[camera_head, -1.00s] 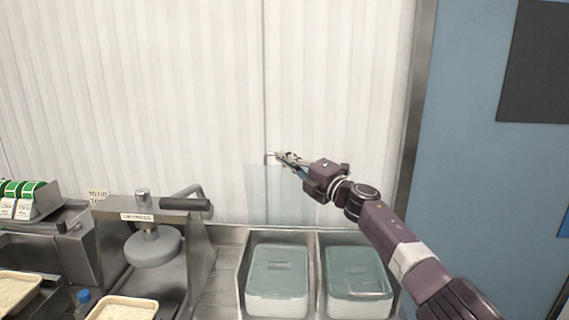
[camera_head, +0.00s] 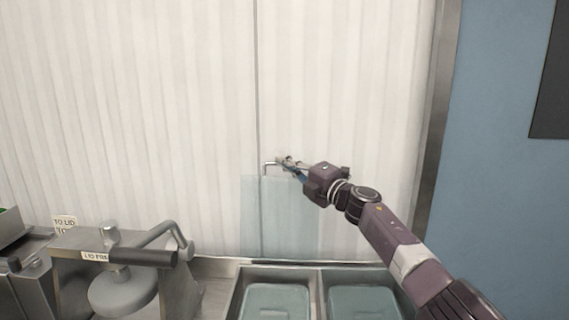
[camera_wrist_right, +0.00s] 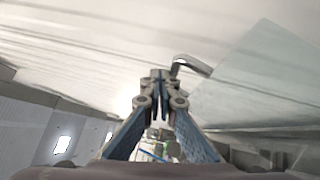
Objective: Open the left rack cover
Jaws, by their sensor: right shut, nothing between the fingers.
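The left rack cover appears to be a clear, pale blue panel (camera_head: 262,220) standing upright behind the left bin of the rack (camera_head: 235,300), against the white wall. A small bent metal handle (camera_head: 268,165) is at its top edge. The panel (camera_wrist_right: 255,85) and handle (camera_wrist_right: 190,64) also show in the right wrist view. My right gripper (camera_head: 281,162) is shut and empty, its fingertips close to the right of the handle. In the wrist view its tips (camera_wrist_right: 158,76) are just left of the handle; I cannot tell whether they touch it. My left gripper is out of view.
Teal-lidded containers sit in the left bin (camera_head: 277,300) and right bin (camera_head: 362,302). A metal lid press (camera_head: 130,257) with a dark handle stands to the left. A white ribbed wall (camera_head: 150,110) rises behind everything, with a blue surface (camera_head: 495,180) on the right.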

